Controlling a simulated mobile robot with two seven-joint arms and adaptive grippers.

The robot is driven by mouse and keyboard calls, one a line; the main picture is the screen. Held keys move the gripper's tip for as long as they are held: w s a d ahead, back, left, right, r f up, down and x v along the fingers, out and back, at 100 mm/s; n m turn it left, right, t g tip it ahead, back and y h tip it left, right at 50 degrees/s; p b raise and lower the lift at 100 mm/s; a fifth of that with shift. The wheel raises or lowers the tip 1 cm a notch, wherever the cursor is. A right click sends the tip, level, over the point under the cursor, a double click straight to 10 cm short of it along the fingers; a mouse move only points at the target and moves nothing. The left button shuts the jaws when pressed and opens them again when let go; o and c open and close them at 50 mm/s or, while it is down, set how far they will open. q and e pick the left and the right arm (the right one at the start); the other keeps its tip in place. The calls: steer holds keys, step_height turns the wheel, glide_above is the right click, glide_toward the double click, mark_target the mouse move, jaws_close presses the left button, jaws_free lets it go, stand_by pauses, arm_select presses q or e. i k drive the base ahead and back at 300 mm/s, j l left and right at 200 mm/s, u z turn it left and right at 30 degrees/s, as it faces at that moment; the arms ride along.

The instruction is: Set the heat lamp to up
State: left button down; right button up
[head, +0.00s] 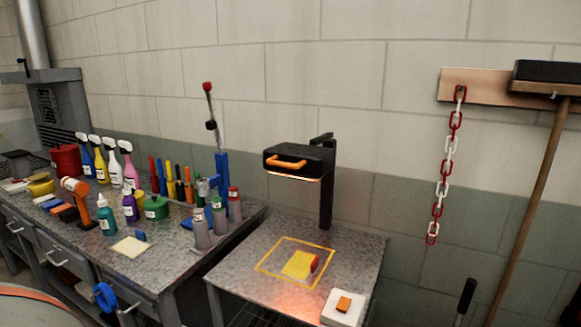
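The heat lamp (312,158) is a black head on a black post (326,205) at the back of a small speckled table. An orange handle (287,161) sits on its front. The head hangs roughly level over the table, and its underside glows orange. A yellow square outline (262,268) is marked on the tabletop below it. Inside lies a yellow piece (298,264) with a red part at its right end. Neither of my grippers shows in the head view.
A white block with an orange piece (343,304) sits at the table's front edge. The left workbench (190,262) is crowded with spray bottles, tools and tubes. A blue stand with a red-tipped lever (222,172) rises between. A red-white chain (444,165) and a broom handle (530,205) are at right.

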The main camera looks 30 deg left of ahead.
mark_target(310, 162)
steer(key=u, duration=1.05)
